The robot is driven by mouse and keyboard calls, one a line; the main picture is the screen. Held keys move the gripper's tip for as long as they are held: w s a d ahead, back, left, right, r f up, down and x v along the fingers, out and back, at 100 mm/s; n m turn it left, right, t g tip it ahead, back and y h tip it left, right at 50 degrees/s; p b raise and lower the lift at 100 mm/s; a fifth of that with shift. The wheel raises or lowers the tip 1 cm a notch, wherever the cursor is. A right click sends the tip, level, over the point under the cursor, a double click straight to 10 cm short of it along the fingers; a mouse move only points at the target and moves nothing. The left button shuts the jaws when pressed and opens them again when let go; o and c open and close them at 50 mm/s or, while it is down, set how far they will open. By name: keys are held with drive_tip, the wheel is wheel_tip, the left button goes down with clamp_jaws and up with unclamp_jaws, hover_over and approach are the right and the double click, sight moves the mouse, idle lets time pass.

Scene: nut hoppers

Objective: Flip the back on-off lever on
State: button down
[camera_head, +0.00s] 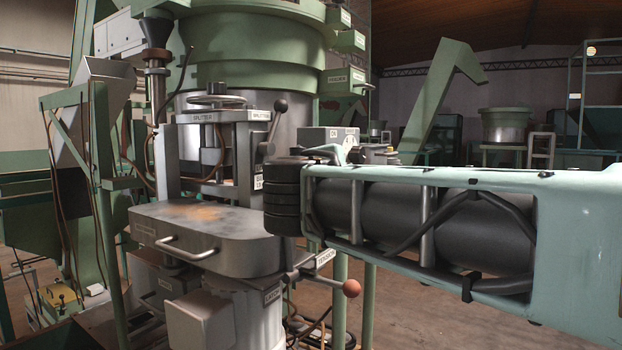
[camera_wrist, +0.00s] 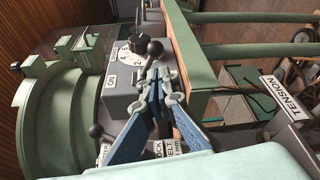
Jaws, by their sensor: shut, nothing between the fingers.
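A grey control box (camera_wrist: 122,98) with an ON label (camera_wrist: 111,80) and a numbered white plate lies just left of my gripper in the wrist view. The box (camera_head: 314,137) also shows in the head view, partly behind my arm. A lever with a dark ball knob (camera_wrist: 155,47) stands at the box, just beyond my fingertips. My gripper (camera_wrist: 164,78) has its blue fingers together and nothing between them. Its tips appear very close to the lever; I cannot tell whether they touch.
A green hopper bowl (camera_wrist: 45,110) lies left of the box. A second dark-knobbed lever (camera_wrist: 97,131) stands near it. A green frame with rails (camera_wrist: 240,50) and a TENSION sign (camera_wrist: 283,97) are at the right. A grey machine table (camera_head: 200,235) is left of my arm.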

drive_tip(key=shift+x, duration=1.55)
